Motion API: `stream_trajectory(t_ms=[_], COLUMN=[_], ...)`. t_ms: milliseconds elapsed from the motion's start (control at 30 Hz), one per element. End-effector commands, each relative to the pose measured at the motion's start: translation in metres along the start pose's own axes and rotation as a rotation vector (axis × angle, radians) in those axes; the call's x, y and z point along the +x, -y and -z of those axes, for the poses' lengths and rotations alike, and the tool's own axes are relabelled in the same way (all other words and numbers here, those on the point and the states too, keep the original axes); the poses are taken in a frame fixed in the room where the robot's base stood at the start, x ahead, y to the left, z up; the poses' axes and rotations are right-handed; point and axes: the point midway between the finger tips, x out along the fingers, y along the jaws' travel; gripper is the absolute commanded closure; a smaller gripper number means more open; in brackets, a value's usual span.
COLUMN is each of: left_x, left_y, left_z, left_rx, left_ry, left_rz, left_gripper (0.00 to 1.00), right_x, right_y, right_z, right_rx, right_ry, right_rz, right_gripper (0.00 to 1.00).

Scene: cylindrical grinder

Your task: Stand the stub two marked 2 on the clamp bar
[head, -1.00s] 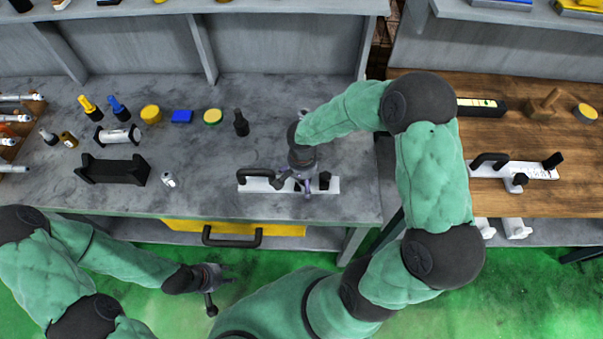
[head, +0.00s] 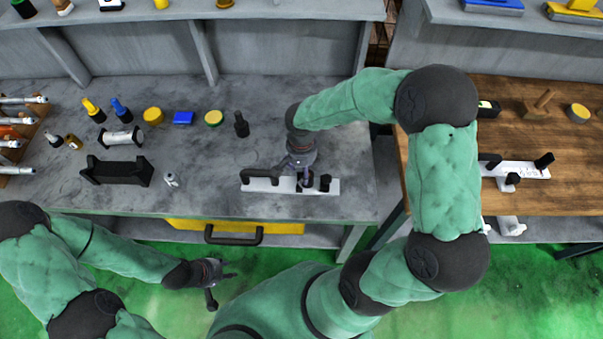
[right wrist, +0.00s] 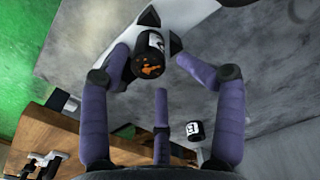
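The clamp bar (head: 262,186) is a white plate with a black handle, lying on the grey bench. A dark stub (right wrist: 150,58) with a white label and an orange-marked end face sits between the fingertips of my right gripper (right wrist: 155,75). The fingers surround it, with a gap on at least one side. Its marking is not legible to me. In the head view my right gripper (head: 304,176) is over the bar and hides most of this stub. Another black piece (head: 325,183) stands at the bar's right end. My left gripper (head: 222,280) is open and empty, in front of the bench.
A black cradle (head: 118,171) and a small silver-white piece (head: 170,180) lie left of the bar. A dark bottle-shaped piece (head: 241,125) stands behind it. A wooden table (head: 520,130) with a similar white bar (head: 525,169) is on the right. The bench's front middle is clear.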

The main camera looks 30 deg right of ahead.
Motion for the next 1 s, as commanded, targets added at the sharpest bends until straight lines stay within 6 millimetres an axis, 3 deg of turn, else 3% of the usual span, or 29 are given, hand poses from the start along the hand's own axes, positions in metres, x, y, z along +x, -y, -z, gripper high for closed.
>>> stream_trajectory(t_ms=[100,333,1000], left_x=[-0.007,-0.013,-0.013], left_y=[-0.003,-0.005,-0.005], left_z=[0.0,-0.001,-0.001], left_rx=[0.0,0.0,0.0], left_ry=[0.0,0.0,0.0], left_rz=[0.0,0.0,0.0], left_gripper=[0.6,0.6,0.6], right_x=[-0.026,-0.053,-0.059], right_y=[0.001,0.0,0.0], right_z=[0.0,0.0,0.0], right_rx=[0.0,-0.001,0.0], right_ry=[-0.002,-0.001,0.001], right_rz=[0.002,0.001,0.0], right_gripper=[0.39,0.39,0.39])
